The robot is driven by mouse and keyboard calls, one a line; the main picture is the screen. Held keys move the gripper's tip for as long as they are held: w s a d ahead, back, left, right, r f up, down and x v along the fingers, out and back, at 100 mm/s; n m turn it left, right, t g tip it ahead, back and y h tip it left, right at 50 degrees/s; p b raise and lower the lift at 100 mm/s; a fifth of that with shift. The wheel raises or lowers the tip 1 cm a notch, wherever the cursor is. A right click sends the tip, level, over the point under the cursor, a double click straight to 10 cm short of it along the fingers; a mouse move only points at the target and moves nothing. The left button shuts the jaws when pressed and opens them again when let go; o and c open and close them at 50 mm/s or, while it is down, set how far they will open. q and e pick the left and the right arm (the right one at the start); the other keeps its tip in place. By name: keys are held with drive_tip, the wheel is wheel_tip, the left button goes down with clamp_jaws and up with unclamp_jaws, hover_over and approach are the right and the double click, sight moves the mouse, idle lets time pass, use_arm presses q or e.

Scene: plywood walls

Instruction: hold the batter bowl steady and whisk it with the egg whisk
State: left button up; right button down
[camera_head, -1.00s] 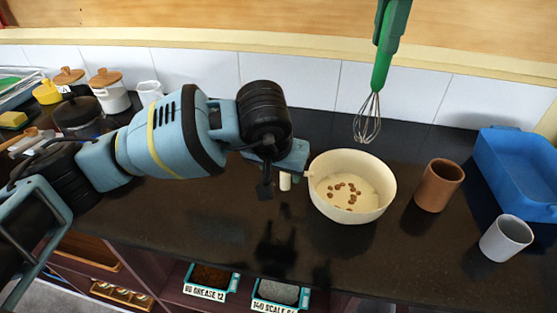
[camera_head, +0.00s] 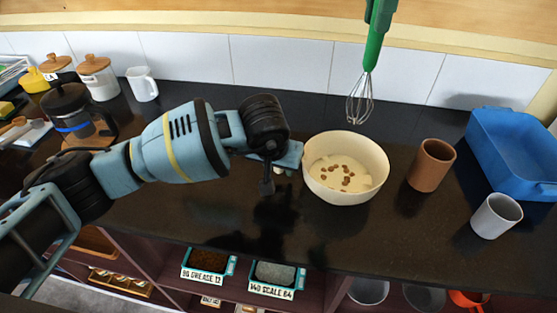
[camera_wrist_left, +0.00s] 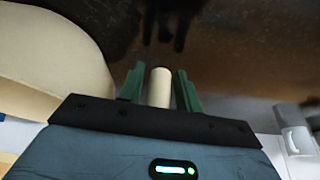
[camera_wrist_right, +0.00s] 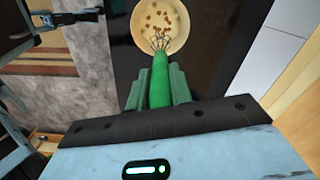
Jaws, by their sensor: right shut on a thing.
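The cream batter bowl (camera_head: 320,185) stands upright on the dark counter with pale batter and brown bits inside. Its cream handle (camera_wrist_left: 160,88) points left in the head view. My left gripper (camera_wrist_left: 160,78) is open, one green finger on each side of the handle, with small gaps between. The gripper (camera_head: 283,160) partly hides the handle in the head view. The egg whisk (camera_head: 376,45) has a green handle and wire loops (camera_head: 360,103), held above the bowl. My right gripper (camera_wrist_right: 158,80) is shut on the whisk's green handle (camera_wrist_right: 159,85).
Right of the bowl stand a brown cup (camera_head: 431,166), a grey-white cup (camera_head: 496,216) and a blue bin (camera_head: 515,165). At the left are a glass pot (camera_head: 72,112), lidded canisters (camera_head: 98,80) and a white mug (camera_head: 142,85). Counter in front of the bowl is clear.

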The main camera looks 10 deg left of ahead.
use_arm(q)
clamp_jaws()
use_arm(e)
drive_tip(key=shift+f, duration=0.1)
drive_tip(key=shift+s+d+f, duration=0.2)
drive_tip(key=shift+f, duration=0.3)
drive_tip(key=shift+s+d+f+t+y, duration=0.25)
drive_tip(key=shift+s+f+t, duration=0.2)
drive_tip(key=shift+s+f, duration=0.15)
drive_tip(key=shift+s+d+f+t+y, duration=0.2)
drive_tip(key=shift+s+f+t, duration=0.25)
drive_tip(key=shift+s, duration=0.2)
drive_tip(key=shift+s+d+f+t+y, duration=0.15)
drive_tip(key=shift+s+d+f+t, duration=0.1)
drive_tip(key=shift+s+f+t, duration=0.25)
drive_tip(key=shift+s, duration=0.1)
